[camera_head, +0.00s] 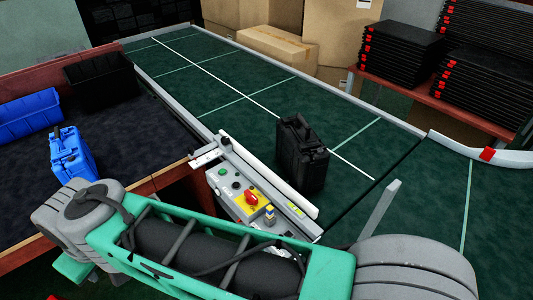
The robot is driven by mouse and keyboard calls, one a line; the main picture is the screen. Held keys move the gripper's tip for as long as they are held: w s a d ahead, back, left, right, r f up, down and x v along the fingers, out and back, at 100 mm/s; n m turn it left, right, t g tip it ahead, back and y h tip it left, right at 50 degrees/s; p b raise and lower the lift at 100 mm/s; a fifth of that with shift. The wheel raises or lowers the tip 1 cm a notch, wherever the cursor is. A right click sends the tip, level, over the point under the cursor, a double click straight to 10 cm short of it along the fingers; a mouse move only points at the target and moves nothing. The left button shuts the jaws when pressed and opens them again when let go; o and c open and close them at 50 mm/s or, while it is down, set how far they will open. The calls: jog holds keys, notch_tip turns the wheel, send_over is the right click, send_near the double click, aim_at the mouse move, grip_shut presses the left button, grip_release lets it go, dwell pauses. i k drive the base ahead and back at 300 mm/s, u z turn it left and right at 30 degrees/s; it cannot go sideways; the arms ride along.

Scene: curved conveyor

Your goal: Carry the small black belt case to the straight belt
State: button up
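A small black case (302,158) with a handle on top stands upright on the dark green straight belt (225,75). It is near the belt's close end, beside the pale side rail (268,178), and nothing is seen holding it. My green and grey arm crosses the bottom of the view, in front of the belt. I cannot make out my gripper's fingers here, so whether they are open or shut does not show.
A control box (240,197) with a red knob sits at the belt's near side. A blue case (72,155), blue bin (27,118) and black bin (100,78) are on the left table. Black trays (400,55) stack at right. Cardboard boxes (277,46) stand behind.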

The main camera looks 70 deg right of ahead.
aim_at(264, 139)
jog(key=i, duration=0.6)
jog(key=z, duration=2.85)
jog(key=i, duration=0.5)
jog(key=u, duration=0.05)
